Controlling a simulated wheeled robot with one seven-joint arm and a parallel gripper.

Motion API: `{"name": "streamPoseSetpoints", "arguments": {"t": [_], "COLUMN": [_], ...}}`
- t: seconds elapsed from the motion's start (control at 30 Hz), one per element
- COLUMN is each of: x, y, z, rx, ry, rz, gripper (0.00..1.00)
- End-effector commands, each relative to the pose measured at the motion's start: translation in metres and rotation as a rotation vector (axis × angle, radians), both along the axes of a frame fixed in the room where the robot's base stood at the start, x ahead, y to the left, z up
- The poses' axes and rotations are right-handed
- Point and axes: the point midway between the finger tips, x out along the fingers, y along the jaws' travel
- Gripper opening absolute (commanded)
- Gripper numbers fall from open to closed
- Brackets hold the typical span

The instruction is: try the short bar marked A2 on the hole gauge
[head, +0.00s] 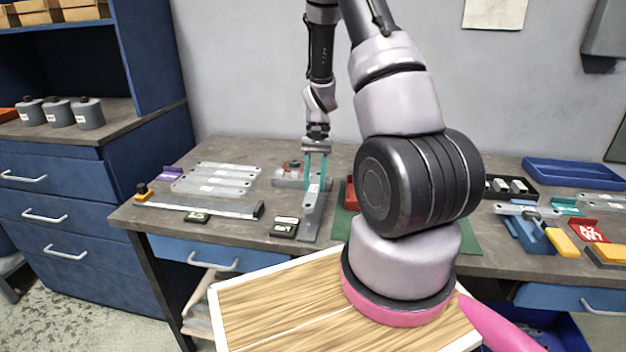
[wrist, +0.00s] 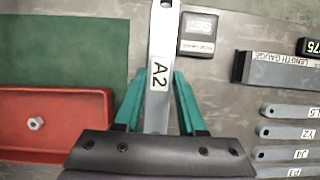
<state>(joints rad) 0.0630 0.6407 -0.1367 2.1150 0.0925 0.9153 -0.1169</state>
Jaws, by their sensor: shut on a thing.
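The short bar marked A2 (wrist: 161,40) is a flat grey strip with a hole at its far end and a white A2 label. My gripper (wrist: 158,98) has its teal fingers shut on both sides of it. In the head view the bar (head: 311,218) extends from my gripper (head: 315,178) toward the table's front edge; I cannot tell whether it touches the table.
Several labelled bars (head: 215,180) and the length gauge (head: 200,208) lie to the left. A black SET block (head: 285,227) sits close beside the held bar. A red tray (wrist: 55,104) with a nut rests beside a green mat (wrist: 60,45). My arm hides the table's middle.

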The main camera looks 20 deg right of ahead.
Motion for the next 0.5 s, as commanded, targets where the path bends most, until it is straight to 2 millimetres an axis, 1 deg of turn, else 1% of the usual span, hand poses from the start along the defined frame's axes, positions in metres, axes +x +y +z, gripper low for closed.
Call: {"name": "streamPoseSetpoints", "arguments": {"t": [0.5], "x": [0.000], "y": [0.000], "z": [-0.034], "rx": [0.001], "ry": [0.001], "rz": [0.003], "gripper": [0.00]}}
